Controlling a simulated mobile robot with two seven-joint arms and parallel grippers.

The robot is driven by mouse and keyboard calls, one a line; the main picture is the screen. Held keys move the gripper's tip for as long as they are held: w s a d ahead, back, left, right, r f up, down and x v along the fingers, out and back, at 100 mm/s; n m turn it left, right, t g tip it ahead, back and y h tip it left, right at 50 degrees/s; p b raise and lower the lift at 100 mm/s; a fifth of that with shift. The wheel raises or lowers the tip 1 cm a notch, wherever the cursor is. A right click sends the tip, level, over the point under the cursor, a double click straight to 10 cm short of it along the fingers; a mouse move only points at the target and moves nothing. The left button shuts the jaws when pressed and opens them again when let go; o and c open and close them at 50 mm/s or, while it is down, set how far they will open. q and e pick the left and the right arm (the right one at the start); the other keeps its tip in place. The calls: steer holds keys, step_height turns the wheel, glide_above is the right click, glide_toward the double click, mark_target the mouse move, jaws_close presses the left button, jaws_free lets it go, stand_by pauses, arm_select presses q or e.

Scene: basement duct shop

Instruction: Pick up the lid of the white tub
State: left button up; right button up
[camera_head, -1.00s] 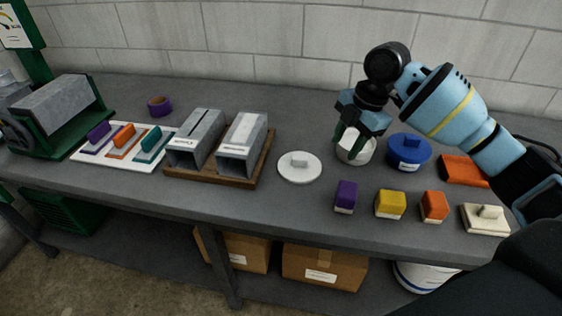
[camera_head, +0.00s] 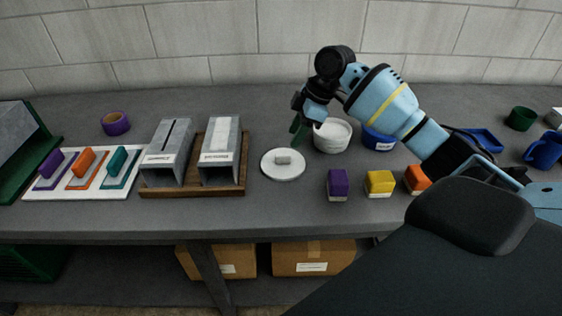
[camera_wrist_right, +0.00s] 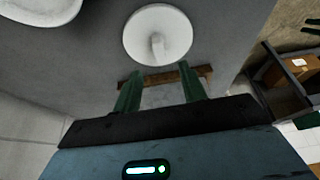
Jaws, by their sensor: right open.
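The lid (camera_head: 283,164) is a flat white disc with a small block-like knob, lying on the grey bench. The white tub (camera_head: 332,139) stands behind it to the right, with its top uncovered. My right gripper (camera_head: 298,128) is open and empty, above the bench between the lid and the tub, partly hidden by its own wrist. In the right wrist view the lid (camera_wrist_right: 158,30) with its knob lies beyond my two green fingers (camera_wrist_right: 160,88), not touching them. Part of the tub (camera_wrist_right: 40,8) shows at the top left there. My left gripper is not in view.
Purple (camera_head: 338,185), yellow (camera_head: 380,184) and orange (camera_head: 416,179) blocks stand right of the lid. A wooden tray (camera_head: 194,191) with two metal ducts is on its left. A blue tub (camera_head: 379,139) is partly behind my right arm. Bench in front of the lid is clear.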

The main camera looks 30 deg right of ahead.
mark_target(284, 154)
steer(key=shift+x, duration=3.7)
jaws_close()
